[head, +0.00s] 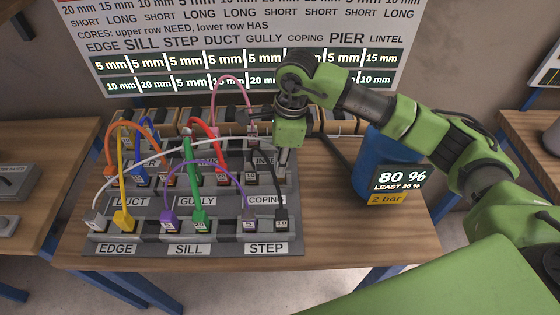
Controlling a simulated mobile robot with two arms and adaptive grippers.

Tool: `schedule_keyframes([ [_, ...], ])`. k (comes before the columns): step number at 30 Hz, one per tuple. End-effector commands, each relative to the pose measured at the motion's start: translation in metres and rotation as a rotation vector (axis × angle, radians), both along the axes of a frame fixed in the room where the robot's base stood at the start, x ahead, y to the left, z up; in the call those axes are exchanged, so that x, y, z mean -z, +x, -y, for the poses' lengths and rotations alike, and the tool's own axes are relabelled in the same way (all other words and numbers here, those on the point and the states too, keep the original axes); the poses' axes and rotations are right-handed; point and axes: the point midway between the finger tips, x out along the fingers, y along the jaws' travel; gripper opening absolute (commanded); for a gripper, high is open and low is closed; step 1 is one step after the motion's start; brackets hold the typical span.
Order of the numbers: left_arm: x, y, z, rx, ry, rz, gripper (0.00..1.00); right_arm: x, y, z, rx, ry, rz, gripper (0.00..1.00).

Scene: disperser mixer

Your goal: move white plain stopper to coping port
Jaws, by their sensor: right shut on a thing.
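My right gripper (283,163) points down over the right end of the grey port board (130,243), close above the COPING label (264,200). It is shut on a small pale piece that its fingers mostly hide. A white cable (150,151) arcs from a whitish plug (95,221) at the left of the front row across the board towards the right gripper. Its far end is hard to make out near the fingers. The coping port is partly hidden by the gripper, and I cannot tell whether the held piece touches it. My left gripper is not in view.
Orange, yellow, blue, green, red, purple and pink cables arc over the board. A black plug (281,221) stands in front of the gripper. The table's front right (350,240) is clear.

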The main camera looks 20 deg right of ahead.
Motion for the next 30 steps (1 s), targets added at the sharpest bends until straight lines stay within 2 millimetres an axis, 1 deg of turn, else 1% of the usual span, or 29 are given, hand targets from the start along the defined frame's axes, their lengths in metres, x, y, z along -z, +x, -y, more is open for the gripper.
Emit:
schedule_keyframes([
  [30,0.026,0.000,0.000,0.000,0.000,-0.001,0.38,0.027,0.000,0.000,0.000,0.000,0.000,0.00],
])
